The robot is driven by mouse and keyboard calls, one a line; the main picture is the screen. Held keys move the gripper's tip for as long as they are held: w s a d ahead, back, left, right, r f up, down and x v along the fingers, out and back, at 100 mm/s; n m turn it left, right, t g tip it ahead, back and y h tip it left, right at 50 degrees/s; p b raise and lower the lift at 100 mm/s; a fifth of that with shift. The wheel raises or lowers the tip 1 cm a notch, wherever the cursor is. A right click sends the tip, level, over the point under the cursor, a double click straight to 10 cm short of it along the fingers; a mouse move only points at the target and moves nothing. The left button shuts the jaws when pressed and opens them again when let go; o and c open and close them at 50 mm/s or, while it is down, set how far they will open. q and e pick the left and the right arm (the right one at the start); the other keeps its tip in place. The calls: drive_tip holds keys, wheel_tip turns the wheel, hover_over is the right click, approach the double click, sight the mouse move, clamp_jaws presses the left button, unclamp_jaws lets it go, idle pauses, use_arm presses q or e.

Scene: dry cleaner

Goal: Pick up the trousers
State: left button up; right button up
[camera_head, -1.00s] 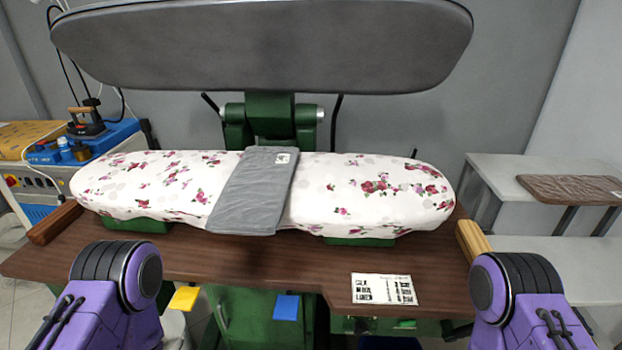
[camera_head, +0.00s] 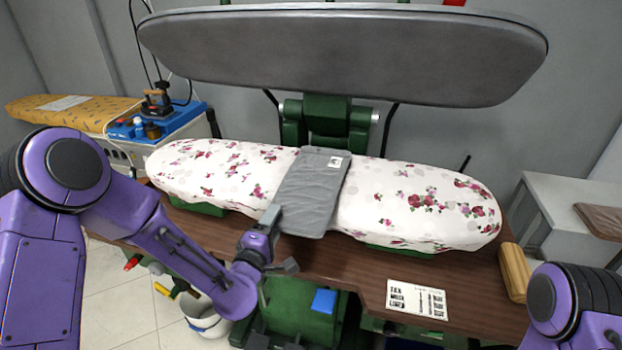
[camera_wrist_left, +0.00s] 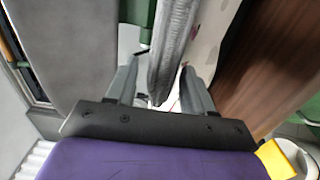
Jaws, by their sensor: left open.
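The trousers (camera_head: 313,180) are a flat grey folded piece with a small white label, draped across the middle of the flowered pressing board (camera_head: 400,185). Their near end hangs over the board's front edge. My left gripper (camera_head: 280,240) is open at that near end, one finger seen by the cloth's left corner. In the left wrist view the trousers' grey edge (camera_wrist_left: 173,45) lies between the two spread fingers of the left gripper (camera_wrist_left: 162,80); I cannot tell whether they touch it. My right gripper is out of view.
The grey upper press plate (camera_head: 340,50) hangs above the board. A brown table (camera_head: 350,275) lies below, with a printed sheet (camera_head: 417,299) and a wooden block (camera_head: 515,272). An iron (camera_head: 157,102) stands at left. A brown folded piece (camera_head: 602,220) lies on a white table at right.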

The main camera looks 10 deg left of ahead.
use_arm(q)
drive_tip(key=w, duration=0.2)
drive_tip(key=shift+w+r, duration=0.1)
drive_tip(key=shift+w, duration=0.2)
drive_tip(key=shift+w+f, duration=0.2)
drive_tip(key=shift+r, duration=0.1)
clamp_jaws()
